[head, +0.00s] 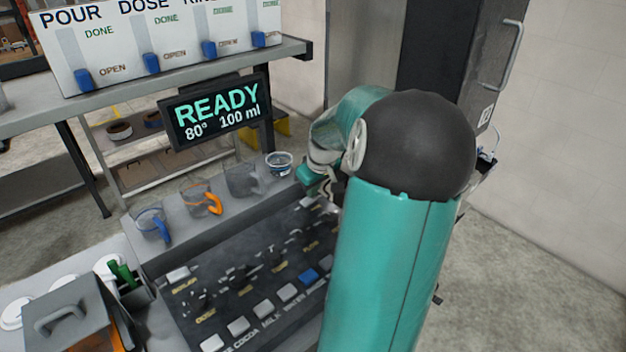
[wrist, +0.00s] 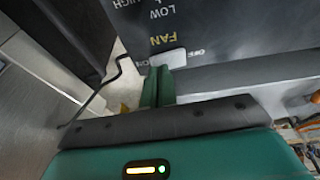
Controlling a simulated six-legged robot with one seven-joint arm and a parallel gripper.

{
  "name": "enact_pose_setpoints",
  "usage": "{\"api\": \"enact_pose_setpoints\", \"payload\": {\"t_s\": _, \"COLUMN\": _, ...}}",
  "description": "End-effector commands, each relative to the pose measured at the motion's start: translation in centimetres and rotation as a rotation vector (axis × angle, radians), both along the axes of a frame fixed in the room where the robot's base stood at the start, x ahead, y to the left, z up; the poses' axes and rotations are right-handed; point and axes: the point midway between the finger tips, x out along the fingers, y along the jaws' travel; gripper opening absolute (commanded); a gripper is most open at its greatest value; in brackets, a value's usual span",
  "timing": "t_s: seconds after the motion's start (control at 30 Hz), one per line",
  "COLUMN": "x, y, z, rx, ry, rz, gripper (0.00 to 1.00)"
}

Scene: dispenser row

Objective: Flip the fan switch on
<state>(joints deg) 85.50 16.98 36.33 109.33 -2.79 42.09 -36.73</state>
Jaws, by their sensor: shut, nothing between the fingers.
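In the wrist view, the yellow word FAN (wrist: 165,41) is on a dark panel (wrist: 225,25), upside down. Beside it is a pale grey switch (wrist: 168,59), with OFF printed to its right and ON to its left. My gripper (wrist: 160,72) is shut and empty. Its green fingertips are right at the switch's near edge; I cannot tell whether they touch it. The switch's exact tilt is unclear. In the head view, my arm covers part of the dark control panel (head: 225,275), and I cannot make out the fan switch there.
In the head view, several cups stand along the panel's back ledge, including a blue-handled one (head: 152,226) and an orange-handled one (head: 202,198). A READY display (head: 215,108) stands behind them. A shelf board with blue sliders (head: 150,45) is farther back. Open floor (head: 540,270) lies right.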

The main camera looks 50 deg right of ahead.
Motion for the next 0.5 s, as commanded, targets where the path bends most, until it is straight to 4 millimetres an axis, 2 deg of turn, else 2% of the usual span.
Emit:
{"api": "enact_pose_setpoints", "payload": {"t_s": 0.37, "x": -0.01, "y": -0.07, "z": -0.19, "rx": 0.005, "ry": -0.001, "rz": 0.000, "gripper": 0.00}}
{"api": "enact_pose_setpoints", "payload": {"t_s": 0.5, "x": -0.11, "y": -0.46, "z": -0.81, "rx": 0.071, "ry": -0.014, "rz": -0.004, "gripper": 0.00}}
